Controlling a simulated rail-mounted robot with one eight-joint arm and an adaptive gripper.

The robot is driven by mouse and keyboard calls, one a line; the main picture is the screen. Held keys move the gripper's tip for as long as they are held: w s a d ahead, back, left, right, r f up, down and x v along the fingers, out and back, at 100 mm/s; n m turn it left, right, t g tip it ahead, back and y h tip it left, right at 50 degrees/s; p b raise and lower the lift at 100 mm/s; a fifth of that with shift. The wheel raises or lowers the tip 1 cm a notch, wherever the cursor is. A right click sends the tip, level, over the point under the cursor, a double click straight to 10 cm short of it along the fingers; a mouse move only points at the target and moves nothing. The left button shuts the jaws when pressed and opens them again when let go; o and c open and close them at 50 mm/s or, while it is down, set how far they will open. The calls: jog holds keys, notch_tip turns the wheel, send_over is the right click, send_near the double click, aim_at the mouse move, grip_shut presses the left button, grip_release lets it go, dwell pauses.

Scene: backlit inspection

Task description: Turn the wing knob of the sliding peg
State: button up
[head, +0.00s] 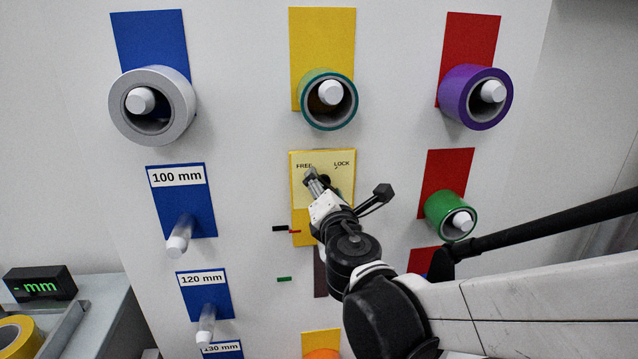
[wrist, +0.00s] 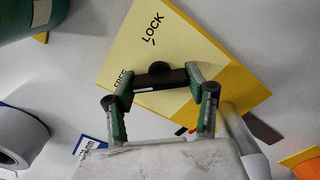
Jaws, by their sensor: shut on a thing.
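The black wing knob (wrist: 160,80) sits on a pale yellow plate (wrist: 190,45) marked FREE and LOCK. In the wrist view my gripper (wrist: 160,78) has its two fingers at the ends of the knob's dark bar, shut on it. In the head view my gripper (head: 313,178) reaches the plate (head: 345,160) and covers most of the knob, near the FREE label. A grey cylinder (wrist: 240,135), perhaps the sliding peg, shows right of the gripper in the wrist view. The FREE label is partly hidden there by a finger.
Pegs with grey (head: 120,112), teal (head: 310,112) and purple (head: 460,95) rolls stand above. A green roll (head: 438,215) is close right of my arm. Bare pegs (head: 180,235) stick out at left. A display (head: 40,285) stands at lower left.

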dwell(0.3)
jog(key=o, duration=1.2)
jog(key=shift+s+d, duration=0.25)
jog(key=shift+s, duration=1.75)
jog(key=shift+s+d, duration=0.3)
jog(key=shift+s, duration=1.7)
jog(key=shift+s+d, duration=0.25)
jog(key=shift+s, duration=1.75)
